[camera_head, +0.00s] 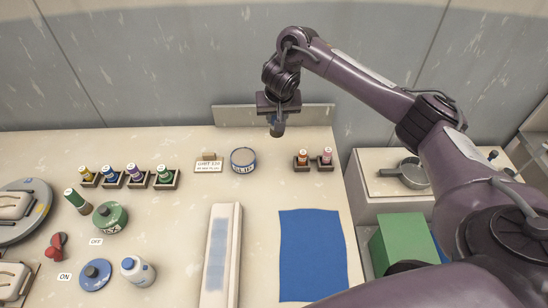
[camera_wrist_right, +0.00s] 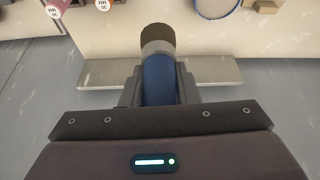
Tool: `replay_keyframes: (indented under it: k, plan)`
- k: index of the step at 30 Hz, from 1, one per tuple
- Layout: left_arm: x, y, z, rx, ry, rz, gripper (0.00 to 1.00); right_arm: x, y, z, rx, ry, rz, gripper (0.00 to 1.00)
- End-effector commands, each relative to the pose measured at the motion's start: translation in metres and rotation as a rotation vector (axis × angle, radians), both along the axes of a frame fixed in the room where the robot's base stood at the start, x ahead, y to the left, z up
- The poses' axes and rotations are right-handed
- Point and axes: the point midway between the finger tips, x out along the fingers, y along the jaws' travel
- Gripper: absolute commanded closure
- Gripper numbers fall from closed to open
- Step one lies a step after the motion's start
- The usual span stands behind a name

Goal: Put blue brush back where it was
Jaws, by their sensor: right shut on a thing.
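My right gripper (camera_head: 278,108) is shut on the blue brush (camera_wrist_right: 160,85). In the right wrist view its blue body lies between the fingers, with a grey band and a brown tip pointing away. In the head view the brush (camera_head: 277,130) hangs tip down, above the back of the table and apart from it. Below it are a round blue-rimmed tin (camera_head: 243,160) on the left and two small holders with an orange item (camera_head: 302,157) and a pink item (camera_head: 325,158) on the right. My left gripper is not in view.
Several holders with coloured bottles, one blue-topped (camera_head: 111,175), stand at the left. A small label card (camera_head: 208,162), a long white tray (camera_head: 217,290) and a blue mat (camera_head: 312,255) lie on the table. A grey panel (camera_head: 225,116) stands at the back edge. A pan (camera_head: 410,175) is at right.

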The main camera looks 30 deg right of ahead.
Motion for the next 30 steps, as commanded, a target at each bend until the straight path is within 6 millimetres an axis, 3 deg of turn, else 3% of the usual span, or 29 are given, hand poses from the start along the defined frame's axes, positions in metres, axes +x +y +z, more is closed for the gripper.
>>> replay_keyframes:
  k: [1, 5, 8, 15, 17, 24, 30]
  plan:
    - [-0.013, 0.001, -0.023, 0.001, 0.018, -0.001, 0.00, -0.001, 0.001, -0.029, 0.004, 0.005, -0.001, 0.96]
    - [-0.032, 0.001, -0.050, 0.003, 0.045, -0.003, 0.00, -0.001, 0.001, -0.063, 0.004, 0.003, -0.001, 0.96]
    - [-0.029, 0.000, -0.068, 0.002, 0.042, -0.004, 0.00, 0.000, 0.001, -0.085, 0.003, 0.002, -0.001, 0.96]
    - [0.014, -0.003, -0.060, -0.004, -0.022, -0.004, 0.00, 0.000, -0.001, -0.111, -0.001, 0.000, 0.000, 0.96]
    - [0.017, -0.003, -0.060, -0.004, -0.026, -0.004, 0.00, 0.000, -0.001, -0.115, -0.001, 0.000, -0.001, 0.96]
    - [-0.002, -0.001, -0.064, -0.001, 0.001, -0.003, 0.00, 0.000, -0.001, -0.149, 0.000, 0.001, 0.000, 0.96]
    - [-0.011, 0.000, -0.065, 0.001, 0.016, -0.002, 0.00, 0.001, 0.000, -0.157, -0.001, -0.002, 0.000, 0.96]
